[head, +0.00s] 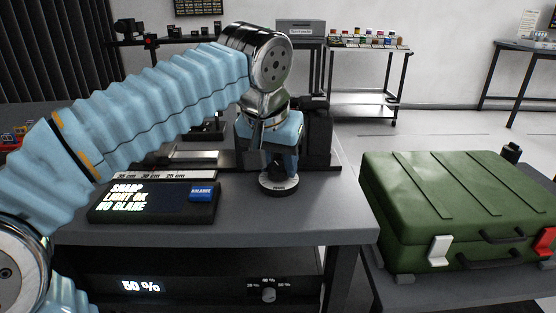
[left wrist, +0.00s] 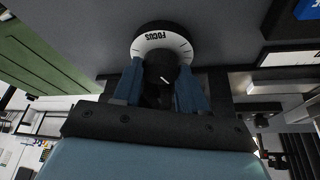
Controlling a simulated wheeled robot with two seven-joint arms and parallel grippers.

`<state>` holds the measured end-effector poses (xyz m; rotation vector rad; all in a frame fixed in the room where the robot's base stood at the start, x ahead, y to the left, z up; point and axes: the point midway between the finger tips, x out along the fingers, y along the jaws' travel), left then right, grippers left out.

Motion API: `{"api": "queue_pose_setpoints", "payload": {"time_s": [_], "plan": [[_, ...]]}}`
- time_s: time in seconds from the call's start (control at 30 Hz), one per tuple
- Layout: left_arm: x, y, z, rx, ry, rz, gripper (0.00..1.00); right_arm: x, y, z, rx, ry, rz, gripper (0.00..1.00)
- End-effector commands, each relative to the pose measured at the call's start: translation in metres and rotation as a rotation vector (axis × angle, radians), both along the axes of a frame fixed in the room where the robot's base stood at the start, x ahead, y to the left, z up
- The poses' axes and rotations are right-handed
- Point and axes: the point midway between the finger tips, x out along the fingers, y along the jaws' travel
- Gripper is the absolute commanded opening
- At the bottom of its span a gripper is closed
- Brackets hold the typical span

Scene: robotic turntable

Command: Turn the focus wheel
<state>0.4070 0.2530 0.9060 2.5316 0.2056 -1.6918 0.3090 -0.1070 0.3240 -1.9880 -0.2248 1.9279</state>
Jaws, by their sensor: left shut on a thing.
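The focus wheel is a black knob on a round base with a white ring marked FOCUS. In the head view its base (head: 279,187) sits on the grey table near the right edge. The left wrist view shows the ring (left wrist: 160,41) and the dark knob (left wrist: 161,72) between the fingers. My left gripper (head: 280,172) comes down on the wheel from above. It also shows in the left wrist view (left wrist: 160,90), its two blue fingers shut on the knob, one on each side. My right gripper is not in view.
A display box (head: 152,201) reading "SHARP LIGHT OK NO GLARE" with a blue BALANCE button (head: 201,194) stands left of the wheel. A lower panel reads 50 % and has a small dial (head: 268,294). A green case (head: 455,205) lies at the right.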

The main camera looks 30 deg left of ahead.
Motion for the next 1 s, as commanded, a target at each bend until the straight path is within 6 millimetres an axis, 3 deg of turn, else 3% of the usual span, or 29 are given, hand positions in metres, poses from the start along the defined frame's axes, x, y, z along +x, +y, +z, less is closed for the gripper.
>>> {"api": "queue_pose_setpoints", "payload": {"time_s": [0.47,0.5,0.63,1.0], "plan": [[-0.0001,0.0001,0.0004,0.000,-0.001,-0.014,0.11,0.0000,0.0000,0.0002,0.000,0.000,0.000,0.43],[-0.0001,0.0001,0.0004,0.000,-0.001,-0.014,0.46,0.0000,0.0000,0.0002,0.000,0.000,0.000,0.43],[0.0000,0.0001,0.0003,0.001,-0.001,-0.014,0.66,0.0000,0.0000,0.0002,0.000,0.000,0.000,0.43],[-0.0019,-0.0003,0.0063,0.000,-0.001,-0.013,0.67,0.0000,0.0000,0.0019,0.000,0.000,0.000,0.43]]}}
